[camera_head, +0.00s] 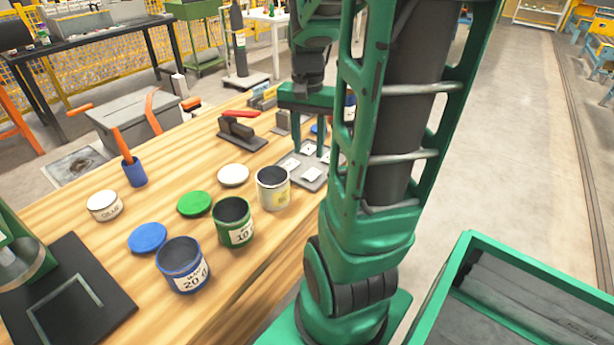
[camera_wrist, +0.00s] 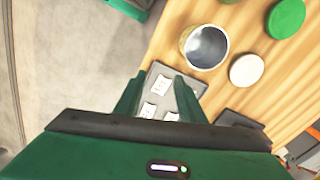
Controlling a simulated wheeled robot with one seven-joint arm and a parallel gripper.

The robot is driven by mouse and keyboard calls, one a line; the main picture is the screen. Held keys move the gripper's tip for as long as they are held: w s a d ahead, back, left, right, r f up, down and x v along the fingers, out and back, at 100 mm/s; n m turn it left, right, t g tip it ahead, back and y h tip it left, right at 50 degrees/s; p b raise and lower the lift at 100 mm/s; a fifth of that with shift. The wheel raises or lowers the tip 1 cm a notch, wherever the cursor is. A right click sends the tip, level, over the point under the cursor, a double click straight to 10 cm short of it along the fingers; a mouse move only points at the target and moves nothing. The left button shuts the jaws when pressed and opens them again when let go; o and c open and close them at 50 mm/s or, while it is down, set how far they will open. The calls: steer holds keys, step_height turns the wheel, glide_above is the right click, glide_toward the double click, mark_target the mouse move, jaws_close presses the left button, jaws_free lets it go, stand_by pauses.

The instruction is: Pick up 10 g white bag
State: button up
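Several small white bags lie on a grey tray (camera_wrist: 154,74) at the table's right edge, which also shows in the head view (camera_head: 313,184). One white bag (camera_wrist: 162,85) lies between the fingertips in the wrist view. Two more bags (camera_wrist: 148,110) (camera_wrist: 171,117) lie nearer the palm. In the head view one bag (camera_head: 312,174) lies at the front of the tray and another (camera_head: 290,164) to its left. The print on the bags is too small to read. My gripper (camera_head: 309,150) is open, fingers pointing down over the tray, with nothing visibly held.
An open silver can (camera_head: 272,188) stands just left of the tray, beside a white lid (camera_head: 233,175). A green can (camera_head: 233,221), a blue can (camera_head: 183,265) and loose lids stand farther left. A black device with a red handle (camera_head: 241,132) is behind. A green-rimmed bin (camera_head: 520,263) is at right.

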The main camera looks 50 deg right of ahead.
steer(key=w+d+f+m, duration=0.2)
steer(key=w+d+m, duration=0.2)
steer(key=d, duration=0.3)
glide_above(312, 172)
steer(key=f, duration=0.6)
steer(key=shift+w+d, duration=0.1)
steer(key=shift+w, duration=0.1)
steer(key=shift+s+f, duration=0.15)
steer(key=shift+f, duration=2.5)
steer(key=c, duration=0.8)
